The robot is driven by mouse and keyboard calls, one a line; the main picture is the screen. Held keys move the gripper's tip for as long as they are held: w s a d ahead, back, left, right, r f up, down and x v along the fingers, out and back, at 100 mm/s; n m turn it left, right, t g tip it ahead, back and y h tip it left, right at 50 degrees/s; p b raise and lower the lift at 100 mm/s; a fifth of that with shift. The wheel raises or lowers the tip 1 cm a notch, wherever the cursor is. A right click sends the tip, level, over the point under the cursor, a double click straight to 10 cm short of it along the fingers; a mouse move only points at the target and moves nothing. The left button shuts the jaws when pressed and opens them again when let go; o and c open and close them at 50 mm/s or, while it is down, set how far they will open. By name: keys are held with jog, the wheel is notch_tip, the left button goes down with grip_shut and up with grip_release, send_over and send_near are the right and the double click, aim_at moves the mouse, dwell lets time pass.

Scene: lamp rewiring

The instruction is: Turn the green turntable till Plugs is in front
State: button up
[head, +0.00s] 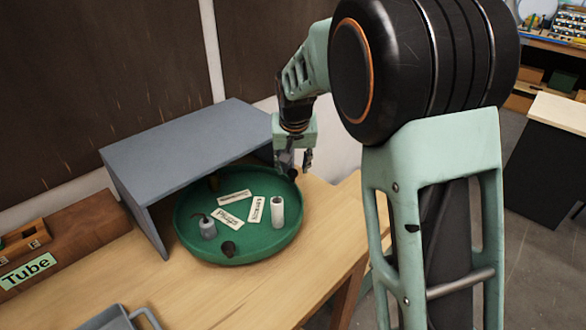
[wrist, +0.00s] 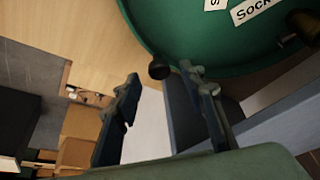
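The green turntable (head: 262,241) is a round tray with a raised rim on the wooden table, partly under a grey shelf. The Plugs label (head: 229,218) lies left of its middle, towards the near-left side. Two more white labels lie on it; one reads "Sock…" in the wrist view (wrist: 256,10). My gripper (head: 296,161) is at the turntable's far-right rim. In the wrist view my gripper (wrist: 161,82) has its fingers apart and empty. A dark round knob (wrist: 159,70) at the rim shows between the fingertips; I cannot tell if they touch it.
The turntable carries a white cylinder (head: 277,212), a grey plug-like piece (head: 207,229) and a dark piece (head: 229,249). The grey shelf (head: 185,143) overhangs its back left. A Tube sign (head: 28,271) and a grey tray (head: 110,319) are at left. Bare table lies in front.

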jog(key=shift+x, duration=1.05)
grip_shut()
